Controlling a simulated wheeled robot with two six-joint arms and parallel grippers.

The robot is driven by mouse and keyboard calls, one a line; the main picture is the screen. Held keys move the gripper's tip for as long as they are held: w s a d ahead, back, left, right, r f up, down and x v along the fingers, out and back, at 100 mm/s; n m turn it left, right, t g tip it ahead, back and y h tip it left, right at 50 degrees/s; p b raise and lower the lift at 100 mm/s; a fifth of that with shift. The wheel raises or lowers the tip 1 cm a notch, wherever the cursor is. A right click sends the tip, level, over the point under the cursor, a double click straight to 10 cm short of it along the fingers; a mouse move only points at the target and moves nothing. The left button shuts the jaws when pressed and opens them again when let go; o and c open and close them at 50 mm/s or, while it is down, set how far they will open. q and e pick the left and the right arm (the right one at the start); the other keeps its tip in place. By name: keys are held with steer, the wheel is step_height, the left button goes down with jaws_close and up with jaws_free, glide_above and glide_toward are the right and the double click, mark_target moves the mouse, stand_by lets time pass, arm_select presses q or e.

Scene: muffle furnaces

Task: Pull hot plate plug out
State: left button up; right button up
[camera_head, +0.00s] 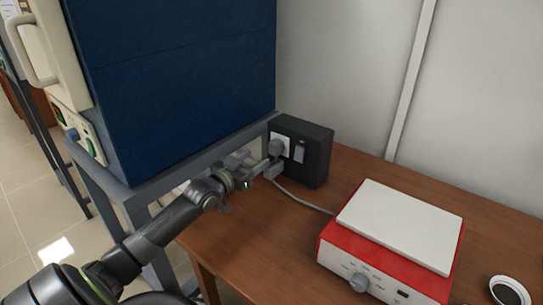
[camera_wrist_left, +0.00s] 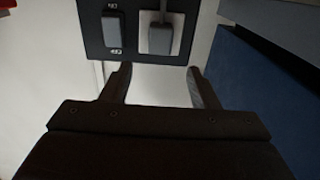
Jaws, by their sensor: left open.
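The hot plate (camera_head: 385,240), a red body with a pale top and a front knob, sits on the wooden table. Its grey plug (camera_head: 277,149) sits in a white socket plate on the black socket box (camera_head: 313,155). In the left wrist view the plug (camera_wrist_left: 160,38) is at the top, its lower end hidden by nothing. My left gripper (camera_head: 268,168) is just in front of and slightly below the plug. In the wrist view its two fingers (camera_wrist_left: 160,82) are apart with an empty gap, in line with the plug and short of it. My right gripper is out of view.
A grey cable (camera_head: 305,203) runs from the plug area to the hot plate. A switch (camera_head: 299,152) is beside the plug. The blue furnace (camera_head: 185,80) on its metal stand is close left of the gripper. A small round dish (camera_head: 509,291) is at the lower right.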

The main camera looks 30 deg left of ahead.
mark_target(272, 147)
arm_select(q)
steer(key=w+b, duration=0.1)
steer(key=w, duration=0.5)
steer(key=w+b, duration=0.1)
steer(key=w, duration=0.2)
steer(key=shift+d+b, duration=0.35)
steer(key=shift+d, duration=0.05)
steer(key=shift+s, duration=0.1)
jaws_close()
